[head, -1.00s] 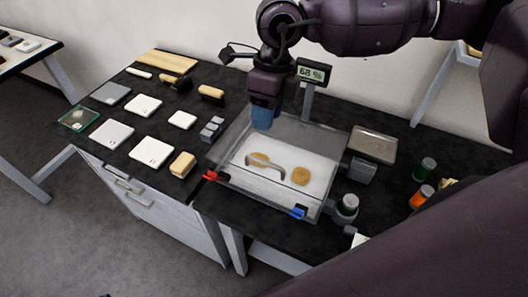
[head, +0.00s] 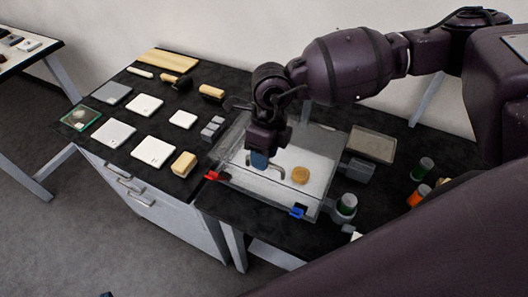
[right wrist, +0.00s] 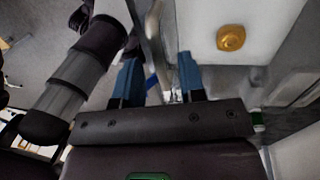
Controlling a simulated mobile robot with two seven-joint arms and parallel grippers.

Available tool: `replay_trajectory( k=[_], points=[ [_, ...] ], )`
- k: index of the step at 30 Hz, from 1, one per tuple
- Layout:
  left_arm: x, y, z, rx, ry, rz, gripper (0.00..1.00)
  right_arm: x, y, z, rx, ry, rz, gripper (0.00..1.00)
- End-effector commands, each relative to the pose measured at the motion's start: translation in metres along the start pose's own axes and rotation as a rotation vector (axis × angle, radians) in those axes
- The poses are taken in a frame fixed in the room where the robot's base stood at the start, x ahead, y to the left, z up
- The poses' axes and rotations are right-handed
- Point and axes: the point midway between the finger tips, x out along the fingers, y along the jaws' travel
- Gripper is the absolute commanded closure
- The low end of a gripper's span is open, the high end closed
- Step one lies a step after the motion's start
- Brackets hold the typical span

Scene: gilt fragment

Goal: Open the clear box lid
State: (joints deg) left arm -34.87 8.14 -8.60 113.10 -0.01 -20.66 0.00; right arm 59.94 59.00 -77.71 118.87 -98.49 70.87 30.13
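The clear box (head: 228,187) stands on the black worktop, with its transparent lid (head: 318,160) closed over a white base. A grey curved handle (head: 278,167) is on the lid. A round golden piece (head: 300,175) lies inside; it also shows in the right wrist view (right wrist: 231,38). My right gripper (head: 260,161) points down at the handle's left part and hides some of it. In the right wrist view its blue fingers (right wrist: 158,78) are apart. I cannot tell whether they touch the handle. My left gripper is not in view.
A red clip (head: 216,176) and a blue clip (head: 298,212) sit at the box's front corners. White tiles (head: 153,151) and small blocks lie to the left.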

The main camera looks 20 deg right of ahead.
Motion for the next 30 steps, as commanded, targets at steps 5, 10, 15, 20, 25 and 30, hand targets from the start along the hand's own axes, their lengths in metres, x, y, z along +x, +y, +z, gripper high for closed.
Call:
replay_trajectory(
  k=[5, 10, 15, 20, 25, 30],
  points=[
    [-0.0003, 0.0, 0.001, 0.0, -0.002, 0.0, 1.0, 0.0028, 0.0002, 0.0, -0.001, 0.0, 0.0, 0.63],
    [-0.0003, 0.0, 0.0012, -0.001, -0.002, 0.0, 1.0, 0.0026, 0.0002, 0.0, 0.0, 0.0, 0.0, 0.66],
    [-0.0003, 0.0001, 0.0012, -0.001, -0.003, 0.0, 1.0, 0.0025, 0.0002, -0.0001, 0.0, 0.0, 0.0, 0.92],
    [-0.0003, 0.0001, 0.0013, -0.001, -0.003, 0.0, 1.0, 0.0024, 0.0001, -0.0001, 0.0, 0.0, 0.0, 1.0],
    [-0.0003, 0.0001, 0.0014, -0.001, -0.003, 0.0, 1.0, 0.0022, -0.0001, 0.0001, 0.0, 0.0, 0.0, 1.0],
    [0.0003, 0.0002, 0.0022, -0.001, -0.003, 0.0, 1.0, -0.0008, -0.0016, 0.0039, 0.0, -0.001, 0.0, 1.0]
  ],
)
